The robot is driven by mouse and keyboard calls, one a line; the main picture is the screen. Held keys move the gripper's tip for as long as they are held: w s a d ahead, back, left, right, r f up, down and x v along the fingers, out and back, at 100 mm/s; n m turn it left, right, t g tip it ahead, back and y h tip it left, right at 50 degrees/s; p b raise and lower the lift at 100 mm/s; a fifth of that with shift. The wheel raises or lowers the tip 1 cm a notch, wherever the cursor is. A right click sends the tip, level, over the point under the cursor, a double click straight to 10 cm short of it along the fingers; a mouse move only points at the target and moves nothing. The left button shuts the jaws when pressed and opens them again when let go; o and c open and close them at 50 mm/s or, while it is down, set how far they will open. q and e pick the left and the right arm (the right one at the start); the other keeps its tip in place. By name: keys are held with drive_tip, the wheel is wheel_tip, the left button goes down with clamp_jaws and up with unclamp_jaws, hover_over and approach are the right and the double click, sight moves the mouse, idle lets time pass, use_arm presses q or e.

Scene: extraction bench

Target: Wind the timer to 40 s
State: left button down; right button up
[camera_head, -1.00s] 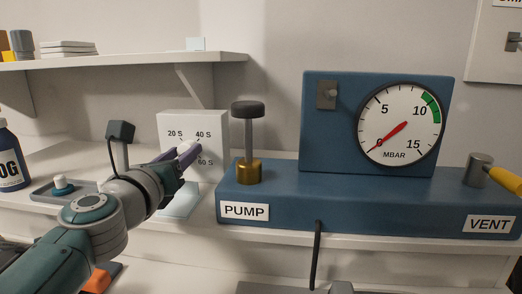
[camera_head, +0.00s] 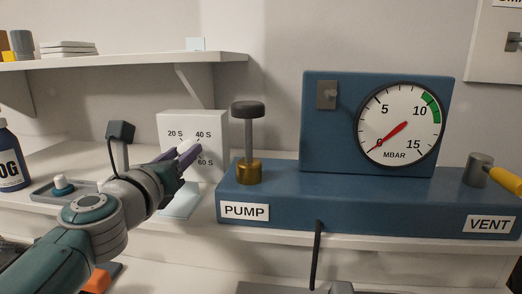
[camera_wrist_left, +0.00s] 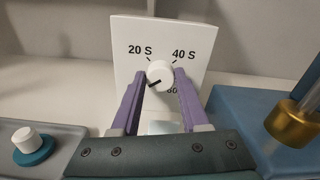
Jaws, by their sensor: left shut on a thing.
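The timer (camera_head: 215,130) is a white box with a round white knob (camera_wrist_left: 160,73) on its face. Marks 20 S, 40 S and 60 S stand around the knob, the last partly hidden. In the left wrist view the knob's dark pointer line slants to the lower left, away from the 40 S mark at upper right. My left gripper (camera_head: 187,154) reaches the timer's face; its purple fingers (camera_wrist_left: 160,80) are shut on the knob, one on each side. The knob is mostly hidden by the fingers in the head view. My right gripper is not in view.
A blue unit with a PUMP plunger (camera_head: 248,140) stands close right of the timer. It carries a MBAR gauge (camera_head: 400,124) and a yellow-handled VENT valve (camera_head: 480,170). A grey tray (camera_head: 45,194) lies left, and a shelf (camera_head: 130,60) hangs above.

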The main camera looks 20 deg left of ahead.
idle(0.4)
use_arm(q)
drive_tip(key=shift+c, duration=2.1)
unclamp_jaws()
drive_tip(key=shift+s, duration=0.1)
drive_tip(key=p+v, duration=0.1)
drive_tip(key=v, duration=0.8)
drive_tip(key=shift+s+d, duration=0.15)
drive_tip(key=shift+s, duration=0.2)
